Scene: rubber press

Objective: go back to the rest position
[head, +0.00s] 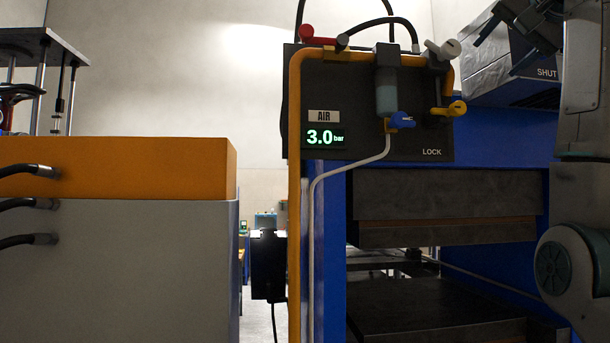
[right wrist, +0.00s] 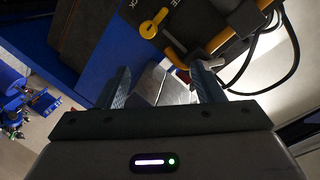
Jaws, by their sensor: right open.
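My right gripper (head: 497,52) is at the upper right of the head view, in front of a silver box marked SHUT (head: 538,78). In the right wrist view the gripper (right wrist: 163,84) has its two fingers well apart, with nothing held between them. A silver surface shows behind the gap. My right arm runs down the right edge of the head view. My left gripper is not in view.
A dark air panel (head: 350,110) reads 3.0 bar and carries red, white, blue and yellow handles. Below it stands a blue press frame (head: 400,180) with dark platens (head: 450,195). An orange and grey cabinet (head: 115,270) stands left. Hoses loop above the panel.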

